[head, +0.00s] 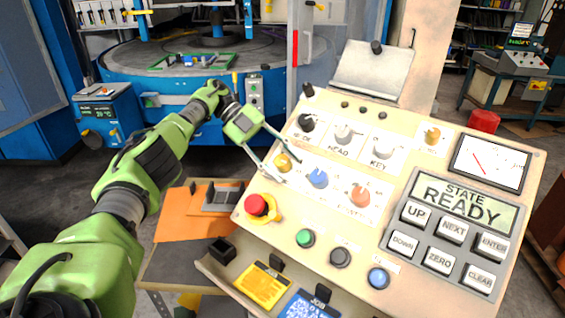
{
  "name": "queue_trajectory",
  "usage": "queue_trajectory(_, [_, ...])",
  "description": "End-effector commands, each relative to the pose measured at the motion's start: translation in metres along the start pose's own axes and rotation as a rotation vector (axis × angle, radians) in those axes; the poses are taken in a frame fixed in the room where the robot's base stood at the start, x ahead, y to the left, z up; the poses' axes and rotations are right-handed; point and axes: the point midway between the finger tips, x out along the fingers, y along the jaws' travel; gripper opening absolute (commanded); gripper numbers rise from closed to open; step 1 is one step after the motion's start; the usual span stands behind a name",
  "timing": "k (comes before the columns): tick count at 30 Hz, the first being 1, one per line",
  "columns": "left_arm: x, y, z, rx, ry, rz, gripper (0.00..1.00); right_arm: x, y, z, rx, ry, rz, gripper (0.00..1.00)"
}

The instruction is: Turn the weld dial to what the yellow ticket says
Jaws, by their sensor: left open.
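A beige control panel (420,130) carries several knobs. A yellow knob (283,162), a blue knob (318,178) and an orange knob (360,196) form its lower row; their labels are too small to read, so I cannot tell which is the weld dial. My left gripper (291,171) is open, its two fingers on either side of the yellow knob; I cannot tell whether they touch it. The yellow ticket (262,286) stands in the tray below the panel; its print is too small to read. My right gripper is not in view.
A red mushroom button (256,204) sits left of the lower knobs. Green (305,238), black (341,257) and blue (378,278) buttons lie below. A keypad (450,240) under a "STATE READY" display is at right. A blue ticket (308,305) stands beside the yellow one.

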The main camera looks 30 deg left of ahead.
Motion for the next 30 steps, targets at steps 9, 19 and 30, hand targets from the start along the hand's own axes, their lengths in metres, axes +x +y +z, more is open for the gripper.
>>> queue_trajectory(9, [-0.021,-0.02,-0.021,0.005,-0.002,-0.002,0.43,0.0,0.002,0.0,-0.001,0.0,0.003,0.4])
queue_trajectory(19, [-0.053,-0.052,-0.054,0.003,0.0,-0.002,0.43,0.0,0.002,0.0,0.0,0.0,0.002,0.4])
queue_trajectory(30, [-0.058,-0.056,-0.059,0.0,0.0,0.001,0.43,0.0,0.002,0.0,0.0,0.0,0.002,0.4])
